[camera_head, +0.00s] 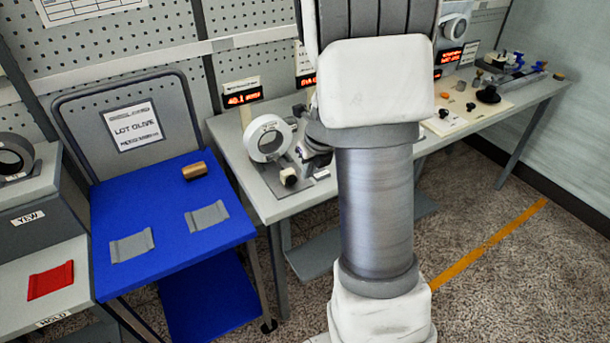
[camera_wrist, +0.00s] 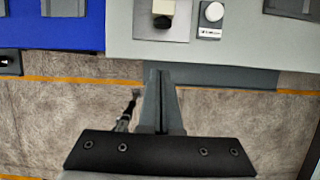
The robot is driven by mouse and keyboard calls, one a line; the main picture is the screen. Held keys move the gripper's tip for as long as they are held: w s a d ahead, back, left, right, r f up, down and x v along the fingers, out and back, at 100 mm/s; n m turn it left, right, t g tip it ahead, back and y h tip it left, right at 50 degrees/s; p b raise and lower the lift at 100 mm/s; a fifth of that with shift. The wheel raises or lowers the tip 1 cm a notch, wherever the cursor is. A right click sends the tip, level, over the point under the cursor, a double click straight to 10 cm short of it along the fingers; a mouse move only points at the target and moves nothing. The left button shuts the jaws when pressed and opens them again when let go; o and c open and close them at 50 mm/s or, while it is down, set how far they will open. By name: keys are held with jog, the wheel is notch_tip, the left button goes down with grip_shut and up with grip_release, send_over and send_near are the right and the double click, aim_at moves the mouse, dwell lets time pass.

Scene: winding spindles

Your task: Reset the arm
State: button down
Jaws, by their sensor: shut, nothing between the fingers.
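My gripper (camera_wrist: 161,76) shows in the wrist view with its two fingers together and nothing between them. It points toward the grey table edge, with carpet below it. In the head view my arm (camera_head: 376,200) stands large in the middle and hides part of the bench; I cannot make out the gripper's fingers there.
A blue cart (camera_head: 155,256) at left holds a copper-coloured spool (camera_head: 194,170) and two grey pads. The grey bench (camera_head: 262,198) bears a white ring device (camera_head: 268,138) and digital displays. A red pad (camera_head: 50,280) lies far left. Carpet (camera_head: 520,290) at right is clear.

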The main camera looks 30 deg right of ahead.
jog(key=s+a+r+n+y, duration=0.1)
jog(key=s+a+r+n, duration=0.6)
jog(key=a+r+n, duration=0.65)
jog(key=s+a+r+n, duration=0.1)
jog(key=s+r+n, duration=0.1)
jog(key=s+n, duration=0.5)
jog(key=s+a+r+n+t+h, duration=0.1)
jog(key=s+r+n, duration=0.1)
jog(key=s+n, duration=0.6)
jog(key=n, duration=0.7)
jog(key=shift+s+a+r, duration=0.15)
jog(key=shift+a, duration=0.15)
jog(key=shift+d, duration=0.1)
